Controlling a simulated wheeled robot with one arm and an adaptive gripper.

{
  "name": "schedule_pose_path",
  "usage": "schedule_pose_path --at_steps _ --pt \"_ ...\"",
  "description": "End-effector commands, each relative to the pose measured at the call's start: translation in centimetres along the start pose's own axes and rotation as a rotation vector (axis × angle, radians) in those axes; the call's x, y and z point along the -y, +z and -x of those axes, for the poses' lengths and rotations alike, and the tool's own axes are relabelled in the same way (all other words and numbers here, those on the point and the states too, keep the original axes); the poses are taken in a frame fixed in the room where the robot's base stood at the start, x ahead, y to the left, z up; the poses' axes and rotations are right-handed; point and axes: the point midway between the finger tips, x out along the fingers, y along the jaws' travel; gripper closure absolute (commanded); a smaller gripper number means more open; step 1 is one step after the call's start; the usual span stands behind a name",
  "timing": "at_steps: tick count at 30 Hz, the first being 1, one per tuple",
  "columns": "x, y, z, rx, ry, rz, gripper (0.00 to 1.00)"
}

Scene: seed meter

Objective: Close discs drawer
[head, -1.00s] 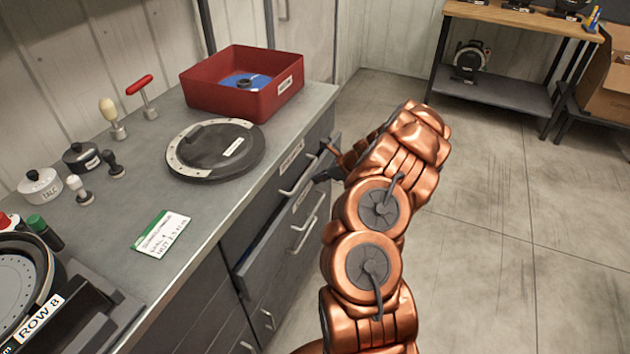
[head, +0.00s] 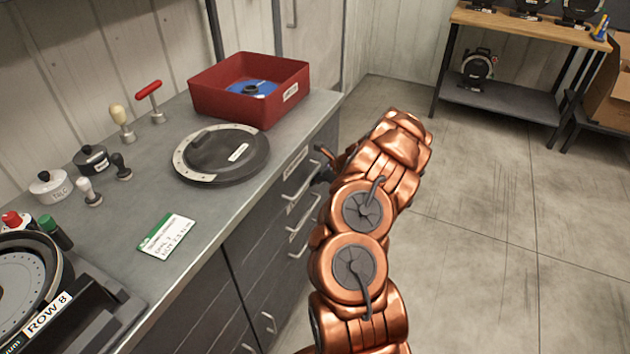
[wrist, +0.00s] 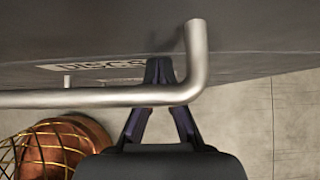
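The discs drawer's dark grey front (wrist: 250,58) fills the upper wrist view, with a partly covered "DISCS" label (wrist: 98,67). Its metal bar handle (wrist: 90,97) crosses in front of my gripper's fingers. My gripper (wrist: 158,66) has its dark fingertips together beyond the bar, at or very close to the drawer front; contact cannot be told. Nothing shows held between them. In the head view my gripper (head: 323,172) is partly hidden by my copper arm, beside the cabinet's drawer handles. The drawer fronts there look about flush, but my arm hides part of them.
The grey worktop (head: 215,220) holds a red bin (head: 240,98), a round black disc unit (head: 225,155), stamp-like tools and a card (head: 168,236). A wooden-topped bench (head: 520,30) stands at the back right. The floor (head: 500,220) right of my arm is clear.

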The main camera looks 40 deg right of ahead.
Motion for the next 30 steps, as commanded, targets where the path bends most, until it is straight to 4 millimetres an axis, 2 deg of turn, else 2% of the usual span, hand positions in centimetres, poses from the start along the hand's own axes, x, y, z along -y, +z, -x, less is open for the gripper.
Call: schedule_pose_path --at_steps 2,8,21,30 --pt "-0.3 0.0 0.4 0.004 0.010 0.002 1.00" --pt "0.6 -2.2 3.0 0.004 -0.003 -0.008 1.00" --pt "0.3 -1.9 9.6 0.002 0.004 0.001 1.00" --pt "0.3 -1.9 11.9 0.000 0.003 0.001 1.00"
